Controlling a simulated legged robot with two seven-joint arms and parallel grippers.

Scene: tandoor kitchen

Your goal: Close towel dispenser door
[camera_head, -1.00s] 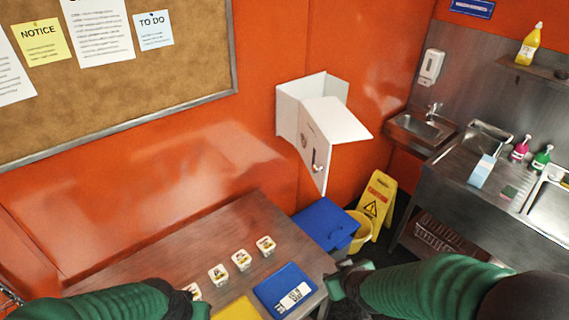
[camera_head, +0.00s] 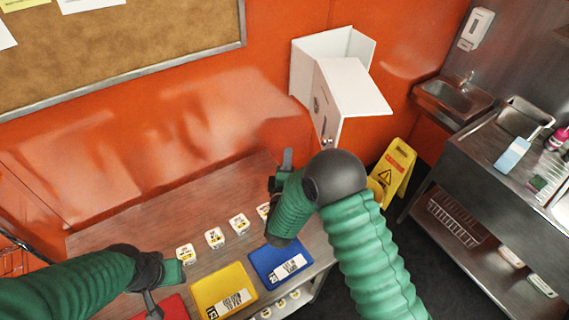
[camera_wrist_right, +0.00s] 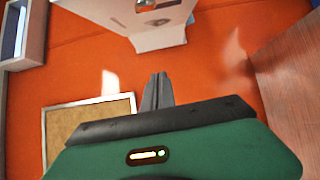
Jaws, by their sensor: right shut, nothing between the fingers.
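The white towel dispenser (camera_head: 301,72) is on the orange wall, right of the noticeboard. Its door (camera_head: 326,98) stands open, swung out from the box, with a dark latch near its lower edge. My right gripper (camera_head: 287,157) is shut and empty, below and left of the door, apart from it, above the table's back edge. In the right wrist view the closed fingers (camera_wrist_right: 158,88) point toward the white dispenser (camera_wrist_right: 150,18) at the top. My left gripper (camera_head: 160,292) is low over the table's front; its jaws cannot be made out.
The table (camera_head: 130,225) holds several small labelled containers, a yellow tray (camera_head: 220,285) and a blue tray (camera_head: 272,262). A yellow wet-floor sign (camera_head: 396,170) stands below the dispenser. Steel sinks and a counter (camera_head: 480,190) are at right.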

